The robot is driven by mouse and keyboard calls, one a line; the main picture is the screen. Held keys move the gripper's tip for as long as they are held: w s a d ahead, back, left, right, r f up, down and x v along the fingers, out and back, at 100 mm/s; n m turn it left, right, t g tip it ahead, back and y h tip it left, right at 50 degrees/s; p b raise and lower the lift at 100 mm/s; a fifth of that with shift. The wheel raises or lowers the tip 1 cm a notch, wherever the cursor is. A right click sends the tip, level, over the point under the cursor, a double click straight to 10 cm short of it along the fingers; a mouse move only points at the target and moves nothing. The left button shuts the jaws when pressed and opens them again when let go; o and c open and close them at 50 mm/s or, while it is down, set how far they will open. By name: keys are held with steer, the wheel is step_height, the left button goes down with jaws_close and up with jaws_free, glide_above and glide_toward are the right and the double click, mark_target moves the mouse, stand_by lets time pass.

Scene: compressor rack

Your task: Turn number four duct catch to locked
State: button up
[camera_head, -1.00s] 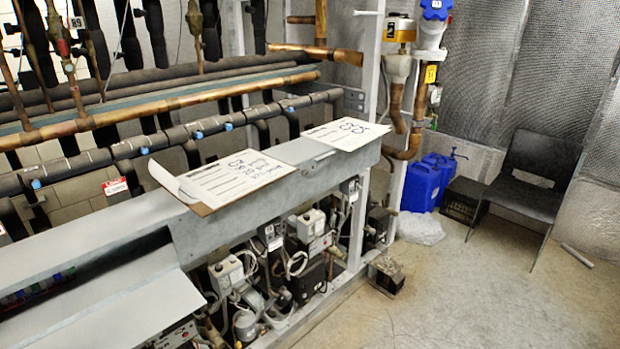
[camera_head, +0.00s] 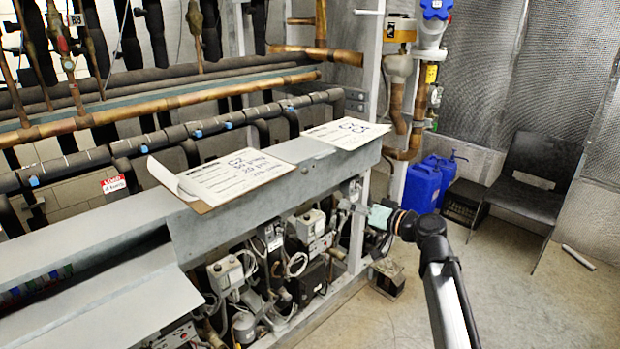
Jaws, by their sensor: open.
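A long grey metal duct (camera_head: 236,208) runs along the top front of the compressor rack. A small fitting (camera_head: 324,154) shows on its top near the right end, beside the papers; it is too small to tell whether it is the number four catch or how it is turned. No number four marking is readable. My gripper (camera_head: 346,206) is open, in front of the rack below the duct's right end. It points left and looks empty. It hides a little of the upright and wiring behind it, and I cannot tell whether it touches anything.
A clipboard with papers (camera_head: 235,177) and another paper sheet (camera_head: 347,131) lie on the duct. Pipes, wiring and grey boxes (camera_head: 225,273) crowd the rack below. Blue containers (camera_head: 422,186) and a black chair (camera_head: 525,185) stand at right. The floor (camera_head: 530,310) at front right is clear.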

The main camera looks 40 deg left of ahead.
step_height(320, 180, up, 3)
steer(key=w+y, duration=0.1)
steer(key=w, duration=0.1)
steer(key=n+p, duration=0.1)
steer(key=p, duration=0.5)
glide_toward(307, 172)
steer(key=shift+t, duration=0.3)
steer(key=a, duration=0.7)
steer(key=shift+w, duration=0.2)
steer(key=shift+a+f, duration=0.1)
steer(key=shift+a, duration=0.65)
jaws_close()
